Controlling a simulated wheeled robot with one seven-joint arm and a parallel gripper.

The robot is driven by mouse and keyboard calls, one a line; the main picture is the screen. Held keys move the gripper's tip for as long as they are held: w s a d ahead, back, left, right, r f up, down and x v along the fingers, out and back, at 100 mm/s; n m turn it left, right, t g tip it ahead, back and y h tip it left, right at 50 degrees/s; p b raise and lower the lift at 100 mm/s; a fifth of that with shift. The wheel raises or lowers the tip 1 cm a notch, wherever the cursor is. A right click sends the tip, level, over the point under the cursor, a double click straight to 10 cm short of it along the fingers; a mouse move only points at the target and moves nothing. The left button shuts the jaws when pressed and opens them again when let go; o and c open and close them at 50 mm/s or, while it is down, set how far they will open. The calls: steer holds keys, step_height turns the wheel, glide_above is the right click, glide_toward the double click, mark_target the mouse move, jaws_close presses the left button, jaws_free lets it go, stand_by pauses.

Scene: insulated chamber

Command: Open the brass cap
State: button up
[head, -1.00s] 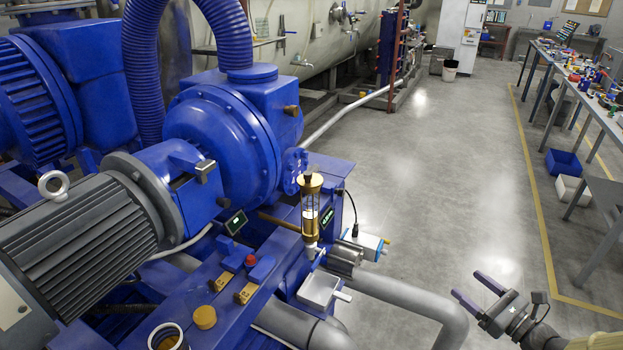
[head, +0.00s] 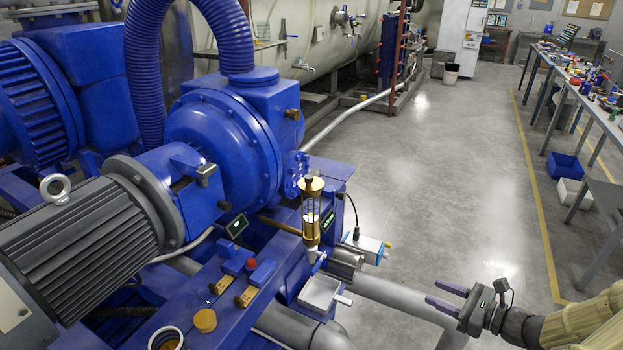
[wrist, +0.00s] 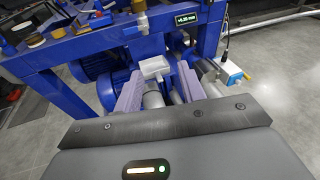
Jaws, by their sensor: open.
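A glass cylinder with a brass top (head: 312,185) and brass base stands upright on the blue machine in the head view. A separate round brass-coloured cap (head: 205,320) lies flat on the blue frame at lower left; a yellowish disc that looks like it shows in the wrist view (wrist: 35,41). I cannot tell which the task names. My gripper (head: 439,293) is open and empty, right of and lower in the picture than the cylinder, apart from both. In the wrist view my gripper (wrist: 160,72) has its two purple fingers spread toward the machine.
A small white tray (head: 319,293) sticks out below the cylinder. A grey pipe (head: 400,302) runs between my gripper and the machine. A grey motor (head: 85,240) and a blue pump housing (head: 225,145) fill the left.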

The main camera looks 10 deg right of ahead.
steer(key=s+a+f+n+g+h, duration=0.1)
steer(key=s+a+n+g+h, duration=0.15)
steer(key=a+n+g, duration=1.25)
steer(key=s+a+r+n+t+h, duration=0.1)
steer(key=a+r+n+t+h, duration=0.3)
steer(key=a+n, duration=0.6)
steer(key=shift+a+r+n+t+h, duration=0.2)
steer(key=shift+r+n+t+h, duration=0.1)
steer(key=shift+r+n+h, duration=1.05)
steer(key=shift+d+f, duration=0.1)
steer(key=shift+c, duration=0.4)
